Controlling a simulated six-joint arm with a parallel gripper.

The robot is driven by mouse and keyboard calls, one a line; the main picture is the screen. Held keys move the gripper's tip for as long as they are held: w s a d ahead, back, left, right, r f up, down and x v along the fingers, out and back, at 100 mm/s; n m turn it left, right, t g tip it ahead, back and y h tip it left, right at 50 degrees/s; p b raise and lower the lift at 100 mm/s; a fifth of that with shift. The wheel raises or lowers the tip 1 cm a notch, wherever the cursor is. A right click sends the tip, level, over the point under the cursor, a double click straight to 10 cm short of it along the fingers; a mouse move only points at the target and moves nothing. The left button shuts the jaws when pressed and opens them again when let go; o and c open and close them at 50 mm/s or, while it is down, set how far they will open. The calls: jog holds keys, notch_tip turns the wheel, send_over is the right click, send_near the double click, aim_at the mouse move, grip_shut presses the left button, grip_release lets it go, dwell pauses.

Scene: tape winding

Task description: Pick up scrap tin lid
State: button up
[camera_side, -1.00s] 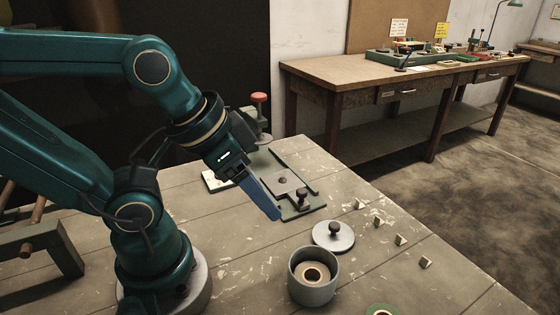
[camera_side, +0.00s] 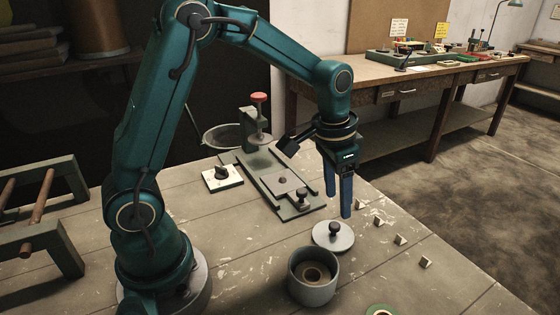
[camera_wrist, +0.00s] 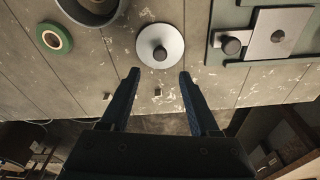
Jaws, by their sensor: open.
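The scrap tin lid (camera_side: 333,238) is a pale round disc with a dark knob on top, lying flat on the workbench. In the wrist view the lid (camera_wrist: 160,45) is ahead of the fingertips, roughly centred between them. My gripper (camera_side: 339,210) is open and empty, pointing down with its blue fingers above and a little behind the lid, apart from it. It also shows in the wrist view (camera_wrist: 158,74). The open scrap tin (camera_side: 314,285) stands in front of the lid, with a ring-shaped thing inside.
A green fixture plate (camera_side: 290,212) with knobs lies behind and left of the lid. Several small blocks (camera_side: 400,240) sit along the right edge. A white square with a dark knob (camera_side: 222,177) lies farther back.

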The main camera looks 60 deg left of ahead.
aim_at(335, 224)
jog(key=shift+s+f, duration=0.2)
jog(key=shift+f, duration=0.75)
jog(key=shift+w+f, duration=0.15)
jog(key=shift+f, duration=0.95)
jog(key=shift+w+f, duration=0.15)
jog(key=shift+f, duration=0.95)
grip_shut()
